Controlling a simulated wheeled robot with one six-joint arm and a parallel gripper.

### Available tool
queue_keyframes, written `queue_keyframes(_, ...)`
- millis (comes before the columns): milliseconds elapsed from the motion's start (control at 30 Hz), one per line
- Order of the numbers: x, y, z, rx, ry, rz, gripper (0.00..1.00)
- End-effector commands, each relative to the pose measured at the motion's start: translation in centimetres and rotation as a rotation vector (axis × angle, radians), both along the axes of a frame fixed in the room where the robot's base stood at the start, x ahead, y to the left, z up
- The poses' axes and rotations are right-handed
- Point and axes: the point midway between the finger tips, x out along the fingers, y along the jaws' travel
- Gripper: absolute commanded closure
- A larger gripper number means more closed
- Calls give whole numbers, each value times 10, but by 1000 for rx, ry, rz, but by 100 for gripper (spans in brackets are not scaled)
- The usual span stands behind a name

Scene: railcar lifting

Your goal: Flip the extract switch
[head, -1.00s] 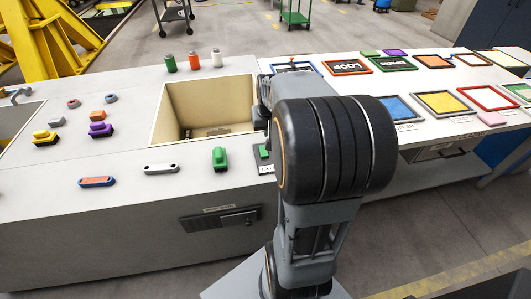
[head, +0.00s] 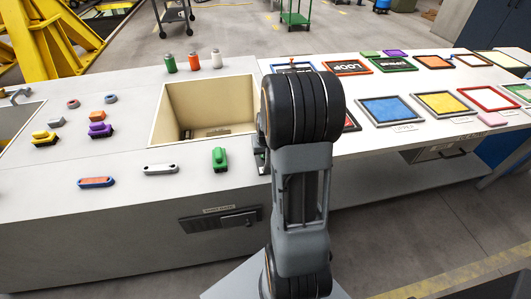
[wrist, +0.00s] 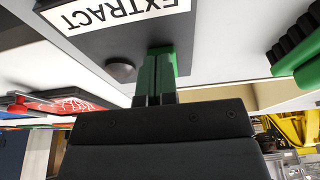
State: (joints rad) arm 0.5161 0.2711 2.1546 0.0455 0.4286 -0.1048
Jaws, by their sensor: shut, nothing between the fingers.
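The extract switch shows in the wrist view as a bright green lever (wrist: 166,52) on a dark grey plate (wrist: 205,40). A white label reading EXTRACT (wrist: 118,10) appears upside down beside it. My gripper (wrist: 154,72) is shut and empty, its two dark green-tinted fingers side by side directly in front of the lever. The fingers overlap the lever in the picture; I cannot tell whether they touch it. In the head view my arm hides the fingers and most of the switch.
A dark round knob (wrist: 121,70) sits on the plate beside the lever. Coloured frames (head: 390,110) lie to the right.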

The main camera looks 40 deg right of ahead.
Motion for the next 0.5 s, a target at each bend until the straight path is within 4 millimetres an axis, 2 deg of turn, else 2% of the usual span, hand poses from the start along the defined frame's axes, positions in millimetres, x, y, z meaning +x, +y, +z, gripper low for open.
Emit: queue_keyframes(500,0,0,-5,-4,-9,0,100)
